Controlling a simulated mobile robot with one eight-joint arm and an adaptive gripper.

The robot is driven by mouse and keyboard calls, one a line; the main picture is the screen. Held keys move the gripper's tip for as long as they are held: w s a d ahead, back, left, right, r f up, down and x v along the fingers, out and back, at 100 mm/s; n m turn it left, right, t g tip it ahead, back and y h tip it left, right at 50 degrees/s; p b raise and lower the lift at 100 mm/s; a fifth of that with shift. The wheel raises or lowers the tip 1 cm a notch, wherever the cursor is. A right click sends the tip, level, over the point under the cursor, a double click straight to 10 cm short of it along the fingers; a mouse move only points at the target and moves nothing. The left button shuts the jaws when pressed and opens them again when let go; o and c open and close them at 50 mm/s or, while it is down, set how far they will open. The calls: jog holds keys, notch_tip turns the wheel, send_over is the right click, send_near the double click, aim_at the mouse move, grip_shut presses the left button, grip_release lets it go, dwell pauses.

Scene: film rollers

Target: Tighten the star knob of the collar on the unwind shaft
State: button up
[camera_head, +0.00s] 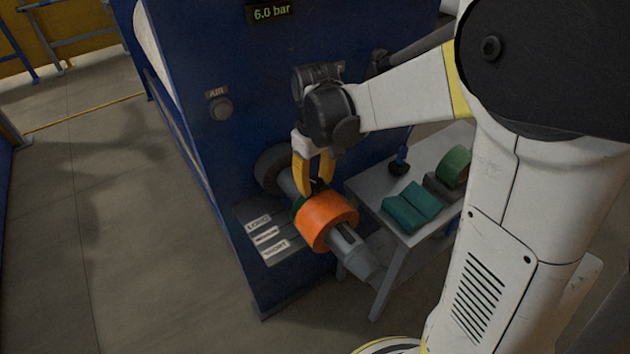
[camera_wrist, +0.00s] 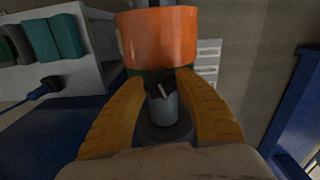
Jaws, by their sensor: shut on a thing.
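The orange roll (camera_head: 327,222) sits on the grey unwind shaft (camera_head: 352,247), which sticks out from the blue machine. In the wrist view the roll (camera_wrist: 158,38) lies just beyond my fingertips, with a dark green band at its near edge. The black star knob (camera_wrist: 159,86) has a pale mark on top and stands between my two yellow fingers. My gripper (camera_head: 316,187) reaches down from above, behind the roll on the machine side, and is shut on the knob. In the wrist view my gripper (camera_wrist: 159,80) frames it from both sides. The collar body is mostly hidden.
The machine panel carries an AIR knob (camera_head: 221,109) and a display (camera_head: 271,13) reading 6.0 bar. The floor at left is clear.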

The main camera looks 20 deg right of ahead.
aim_at(315, 183)
jog(key=shift+m, duration=1.5)
jog(key=o, duration=1.2)
notch_tip(315, 183, up, 12)
